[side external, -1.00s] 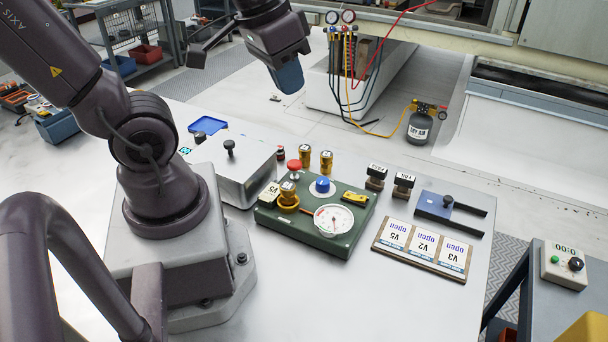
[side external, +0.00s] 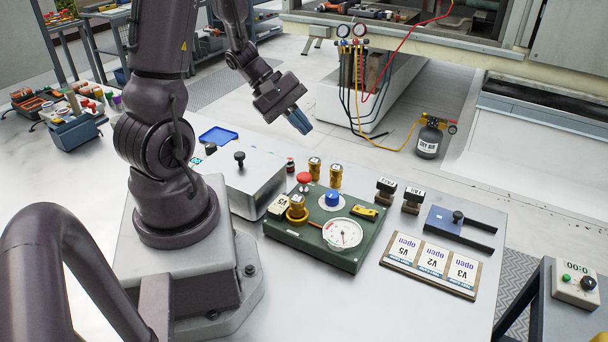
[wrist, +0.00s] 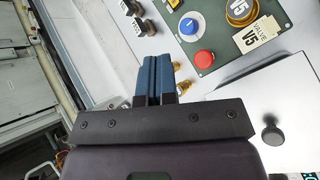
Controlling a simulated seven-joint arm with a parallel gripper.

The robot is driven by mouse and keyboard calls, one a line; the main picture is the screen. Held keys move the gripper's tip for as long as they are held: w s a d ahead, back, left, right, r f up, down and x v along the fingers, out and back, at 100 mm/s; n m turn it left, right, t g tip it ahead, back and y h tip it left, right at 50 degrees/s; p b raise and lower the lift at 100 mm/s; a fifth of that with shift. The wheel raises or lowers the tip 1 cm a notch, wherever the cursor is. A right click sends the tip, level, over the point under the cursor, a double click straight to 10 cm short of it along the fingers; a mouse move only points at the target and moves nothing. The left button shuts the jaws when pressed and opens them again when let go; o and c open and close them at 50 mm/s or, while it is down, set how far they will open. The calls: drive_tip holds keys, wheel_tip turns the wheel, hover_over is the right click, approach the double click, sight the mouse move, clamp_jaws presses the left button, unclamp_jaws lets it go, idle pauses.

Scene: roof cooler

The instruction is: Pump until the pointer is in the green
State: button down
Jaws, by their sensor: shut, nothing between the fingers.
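A green panel (side external: 287,238) lies on the pale bench. It bears a white round gauge (side external: 342,234), a red mushroom button (side external: 304,178), a blue knob (side external: 332,199) and a brass valve with a V5 tag (side external: 278,206). The gauge's pointer is too small to read against its coloured marks. My gripper (side external: 303,126) is above and behind the panel, clear of it, with its blue fingers shut and empty. In the wrist view the shut fingers (wrist: 155,72) point toward the bench beside the panel, and the red button (wrist: 204,59) is to their right. The gauge is out of that view.
A metal box with a black knob (side external: 239,157) stands left of the panel. Brass fittings (side external: 335,175) stand behind it. Two black-handled stamps (side external: 413,200), a card board (side external: 430,264) and a blue tool (side external: 455,222) lie to the right. Bare bench lies in front.

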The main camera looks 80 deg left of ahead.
sight(306, 177)
drive_tip(key=shift+f, duration=0.1)
idle(0.3)
drive_tip(key=shift+f, duration=4.3)
drive_tip(key=shift+f, duration=0.4)
drive_tip(key=shift+f, duration=1.35)
drive_tip(key=shift+w+f, duration=0.15)
idle(0.3)
drive_tip(key=shift+s+d+r, duration=0.1)
drive_tip(key=shift+s+r, duration=0.05)
drive_tip(key=shift+r, duration=0.65)
drive_tip(key=shift+s+d+r, duration=0.1)
drive_tip(key=shift+s+r, duration=0.05)
drive_tip(key=shift+r, duration=0.6)
drive_tip(key=shift+a+r, duration=0.1)
drive_tip(key=shift+r, duration=0.05)
